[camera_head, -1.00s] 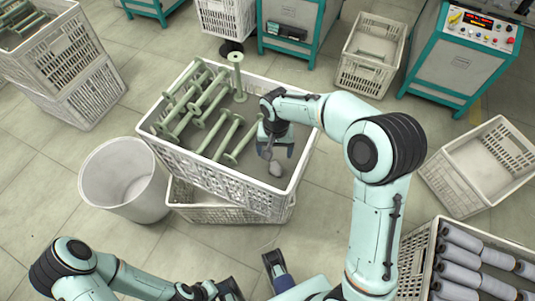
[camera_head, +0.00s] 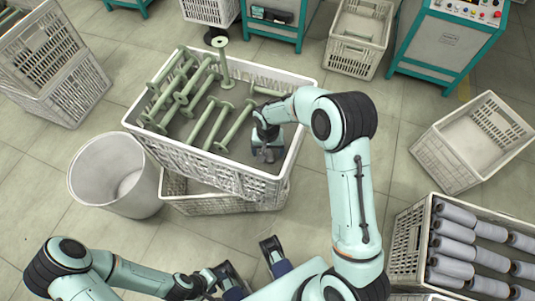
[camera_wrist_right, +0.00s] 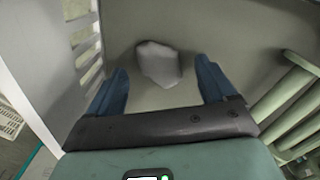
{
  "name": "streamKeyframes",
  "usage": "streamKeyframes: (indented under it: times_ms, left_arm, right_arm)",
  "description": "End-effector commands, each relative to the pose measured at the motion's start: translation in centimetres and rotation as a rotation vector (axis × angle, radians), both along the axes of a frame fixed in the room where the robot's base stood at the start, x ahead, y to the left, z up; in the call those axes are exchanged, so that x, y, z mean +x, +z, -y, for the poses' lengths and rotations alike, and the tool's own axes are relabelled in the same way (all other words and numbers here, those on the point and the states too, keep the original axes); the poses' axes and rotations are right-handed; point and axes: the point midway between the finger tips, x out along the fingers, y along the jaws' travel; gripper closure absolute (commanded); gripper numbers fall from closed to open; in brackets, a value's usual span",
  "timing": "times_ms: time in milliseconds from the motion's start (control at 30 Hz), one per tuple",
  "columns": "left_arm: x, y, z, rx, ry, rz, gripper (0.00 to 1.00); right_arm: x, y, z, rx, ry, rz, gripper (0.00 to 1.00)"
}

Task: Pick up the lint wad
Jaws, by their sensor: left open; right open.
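The lint wad (camera_wrist_right: 158,63) is a pale grey, lumpy piece on the floor of the large crate (camera_head: 205,165). In the right wrist view it lies just beyond and between the two blue fingers, apart from both. My right gripper (camera_head: 267,153) reaches down into the right part of that crate, open and empty; it shows large in the right wrist view (camera_wrist_right: 158,88). In the head view the gripper mostly covers the wad. My left gripper (camera_head: 232,280) is open at the bottom of the head view, away from the crate, partly hard to make out.
Several green bobbins (camera_head: 207,122) lie left of my right gripper, and one bobbin (camera_head: 222,62) stands upright at the back. The crate wall (camera_wrist_right: 83,40) is close to the left finger. A white bin (camera_head: 115,175) stands left of the crate.

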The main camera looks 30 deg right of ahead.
Motion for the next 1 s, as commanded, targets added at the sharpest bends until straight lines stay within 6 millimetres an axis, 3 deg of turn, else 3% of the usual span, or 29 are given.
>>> streamKeyframes:
  times_ms: [300,367,500,1000]
  left_arm:
    - [0.03,-0.05,0.02,0.000,0.000,0.001,0.50]
    - [0.03,-0.05,0.02,0.000,0.000,0.001,0.50]
    - [0.01,-0.05,0.01,0.000,0.000,0.001,0.50]
    - [-0.02,0.02,0.02,0.000,0.000,-0.001,0.50]
  right_arm:
    - [0.04,-0.79,-0.03,0.000,-0.001,0.001,0.16]
    - [0.04,-0.79,-0.03,0.000,-0.001,0.001,0.32]
    - [0.04,-0.78,-0.03,0.000,-0.001,0.001,0.75]
    - [0.09,-0.09,-0.03,0.000,0.000,0.004,0.76]
